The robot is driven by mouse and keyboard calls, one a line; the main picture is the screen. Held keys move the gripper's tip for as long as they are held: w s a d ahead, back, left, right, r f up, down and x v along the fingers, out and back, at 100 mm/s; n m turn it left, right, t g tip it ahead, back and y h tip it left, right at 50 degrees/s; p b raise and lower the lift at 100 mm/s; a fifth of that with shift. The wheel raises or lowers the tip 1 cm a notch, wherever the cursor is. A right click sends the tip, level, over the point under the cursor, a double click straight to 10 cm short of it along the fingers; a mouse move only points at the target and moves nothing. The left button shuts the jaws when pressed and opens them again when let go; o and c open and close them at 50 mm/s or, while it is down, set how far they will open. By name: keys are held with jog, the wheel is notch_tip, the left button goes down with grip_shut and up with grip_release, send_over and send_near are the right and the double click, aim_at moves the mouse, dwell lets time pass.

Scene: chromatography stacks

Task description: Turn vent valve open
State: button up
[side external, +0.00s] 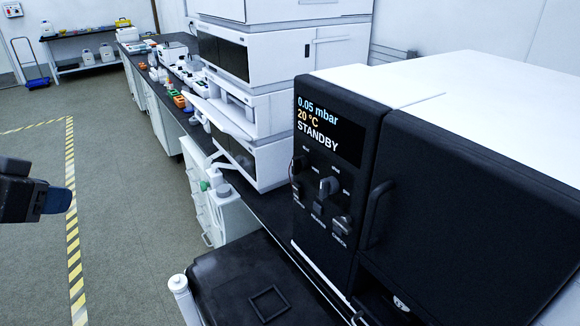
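The vent valve is not certain to pick out, because the small labels on the black control panel (322,225) are too small to read surely. The panel is on the front of the white and black instrument at the right. It carries several knobs, among them a grey lever-like knob (329,186) near the middle and another (342,226) lower right. The display (325,130) above reads 0.05 mbar, 20 °C, STANDBY. My gripper (62,198) shows only in part at the left edge, dark with a blue-grey fingertip. It is far from the panel and nothing shows in it.
A dark door handle (376,212) sticks out right of the knobs. White stacked modules (280,60) stand behind on a long bench. A black-topped unit (250,285) with a white post (178,285) is in front. The floor (125,220) between gripper and bench is open.

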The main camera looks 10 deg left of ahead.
jog(key=w+d+m+t+h, duration=0.2)
jog(key=w+d, duration=0.3)
jog(key=w, duration=0.3)
jog(key=m+t+h, duration=0.1)
jog(key=m+h, duration=0.5)
jog(key=h, duration=0.5)
send_near(293, 166)
jog(key=x, duration=0.9)
jog(key=shift+w+f, duration=0.1)
jog(key=shift+c, duration=0.4)
grip_shut()
